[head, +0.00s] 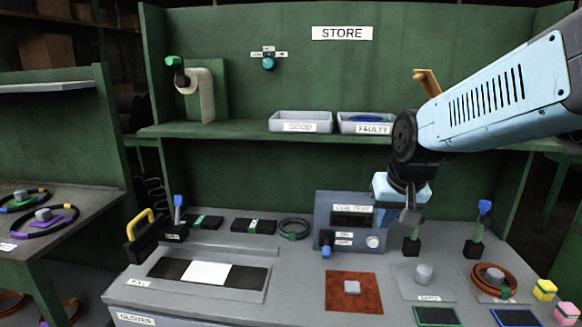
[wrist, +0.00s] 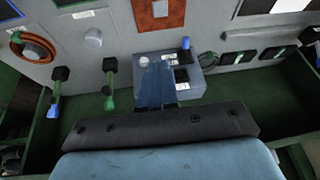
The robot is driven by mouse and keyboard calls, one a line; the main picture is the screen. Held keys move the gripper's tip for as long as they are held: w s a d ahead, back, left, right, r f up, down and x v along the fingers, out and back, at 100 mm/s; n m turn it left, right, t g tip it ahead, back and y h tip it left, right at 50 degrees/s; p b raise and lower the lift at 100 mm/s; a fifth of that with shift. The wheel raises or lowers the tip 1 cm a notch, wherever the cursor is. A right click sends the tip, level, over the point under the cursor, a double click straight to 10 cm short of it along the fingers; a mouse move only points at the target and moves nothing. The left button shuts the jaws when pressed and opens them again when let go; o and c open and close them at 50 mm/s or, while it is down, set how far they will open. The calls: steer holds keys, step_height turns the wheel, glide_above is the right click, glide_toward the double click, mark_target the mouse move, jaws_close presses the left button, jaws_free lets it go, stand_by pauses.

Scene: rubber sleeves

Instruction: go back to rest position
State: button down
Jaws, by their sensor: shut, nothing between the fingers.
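My gripper (head: 409,217) hangs down at the end of my light blue arm on the right in the head view. It is shut and empty, above the bench and in front of the right side of the grey test box (head: 347,222). The wrist view looks down on the bench upside down, and the test box also shows there (wrist: 155,80). My arm's dark and blue links fill the bottom of that view.
A brown-red pad with a grey block (head: 351,290) lies in front. An orange ring (head: 491,279) sits around a peg at right. Blue- and green-handled tools (head: 480,228) stand near my gripper. GOOD (head: 301,121) and FAULTY (head: 362,124) trays sit on the shelf behind.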

steer(key=s+d+r, duration=0.2)
steer(key=s, duration=0.3)
steer(key=s+d+r+t, duration=0.1)
steer(key=s+d+r, duration=0.1)
steer(key=s, duration=0.3)
steer(key=shift+s+r+h, duration=0.25)
steer(key=shift+r+h, duration=0.05)
steer(key=shift+r, duration=0.25)
